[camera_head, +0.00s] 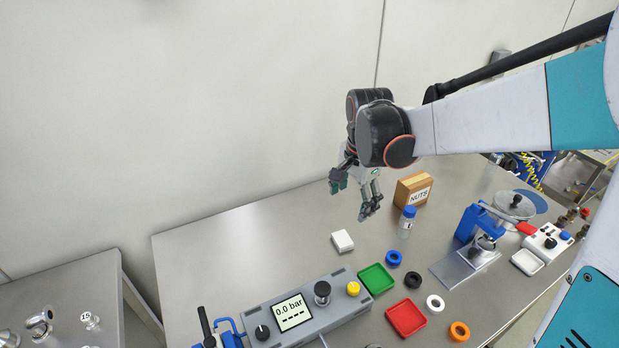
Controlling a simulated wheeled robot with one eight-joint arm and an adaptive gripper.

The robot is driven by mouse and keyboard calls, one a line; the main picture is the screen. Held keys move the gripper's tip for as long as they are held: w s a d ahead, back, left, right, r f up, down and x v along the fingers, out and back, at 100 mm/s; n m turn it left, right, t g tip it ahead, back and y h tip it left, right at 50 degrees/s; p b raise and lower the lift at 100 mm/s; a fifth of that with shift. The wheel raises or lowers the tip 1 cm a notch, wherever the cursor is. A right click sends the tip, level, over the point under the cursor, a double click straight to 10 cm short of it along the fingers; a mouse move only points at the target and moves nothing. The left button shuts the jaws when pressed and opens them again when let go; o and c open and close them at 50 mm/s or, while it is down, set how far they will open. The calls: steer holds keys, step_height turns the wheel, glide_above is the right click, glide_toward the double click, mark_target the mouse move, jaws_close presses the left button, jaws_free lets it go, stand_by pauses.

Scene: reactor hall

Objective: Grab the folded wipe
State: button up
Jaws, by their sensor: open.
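A small white square block (342,241), which looks like the folded wipe, lies flat on the grey metal bench (220,250) behind the pressure device. My gripper (351,201) hangs above the bench, just above and slightly right of the wipe in the picture. Its fingers are apart, with nothing visible between them. The gripper and the wipe are not touching. The wipe is fully in view.
A "NUTS" box (412,190) and a blue-capped bottle (406,222) stand right of my gripper. A pressure device (300,312), green tray (376,279), red tray (406,318) and several rings lie nearer. The bench left of the wipe is clear.

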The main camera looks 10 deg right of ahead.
mark_target(343, 238)
steer(key=w+f+m+b, duration=0.1)
steer(key=f, duration=0.5)
steer(key=w+f+m+g+b, duration=0.1)
steer(key=f, duration=0.5)
steer(key=w+f+m+b, duration=0.1)
steer(key=w+f, duration=0.1)
steer(key=f, duration=0.4)
steer(key=shift+f, duration=0.1)
steer(key=shift+s, duration=0.1)
steer(key=c, duration=0.8)
